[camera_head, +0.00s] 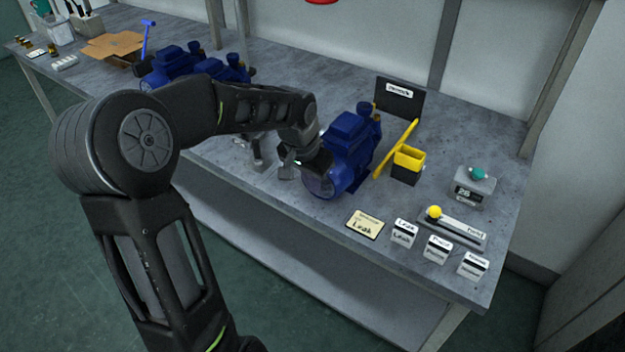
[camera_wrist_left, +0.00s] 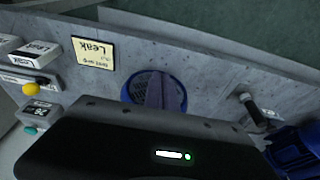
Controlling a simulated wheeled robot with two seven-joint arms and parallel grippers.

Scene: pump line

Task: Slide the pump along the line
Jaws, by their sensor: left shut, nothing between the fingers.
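A blue pump (camera_head: 352,148) stands upright on the grey workbench (camera_head: 262,197), right of centre in the head view. My left gripper (camera_head: 288,165) is close beside its left, near side, low over the bench. The gripper is shut and empty. I cannot tell whether it touches the pump. In the left wrist view the closed fingers (camera_wrist_left: 166,93) show in front of the pump's round blue-rimmed end (camera_wrist_left: 134,86); my dark gripper body hides the rest of it. My right gripper is not in view.
More blue pumps (camera_head: 168,65) stand at the far left. Right of the pump are a yellow bar (camera_head: 398,148), a black-and-yellow cup (camera_head: 408,163), a dark sign (camera_head: 410,98), a Leak card (camera_head: 365,224), several label blocks (camera_head: 404,233) and a yellow-knobbed lever (camera_head: 434,212).

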